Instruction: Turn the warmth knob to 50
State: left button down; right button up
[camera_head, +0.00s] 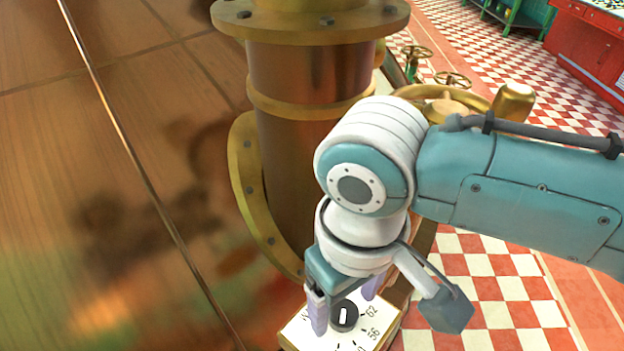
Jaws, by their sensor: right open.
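The warmth knob (344,316) is a small dark round knob with a white pointer mark. It sits on a white dial plate (376,318) at the bottom of the head view. The numbers 62 and 56 show on the plate's right side; other markings are partly hidden or cut off. My right gripper (343,305) points down over the dial. Its two pale fingers are apart, one left of the knob and one behind it to the right. I cannot tell whether either finger touches the knob. My left gripper is not in view.
A large copper kettle wall (110,190) fills the left. A thick copper pipe (300,85) with brass flanges rises behind my right wrist. A brass wheel (440,97) and green valve wheels (417,51) stand behind my arm. Red and white checkered floor (490,285) is open at right.

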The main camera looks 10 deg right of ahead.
jog(key=shift+f, duration=0.75)
grip_shut()
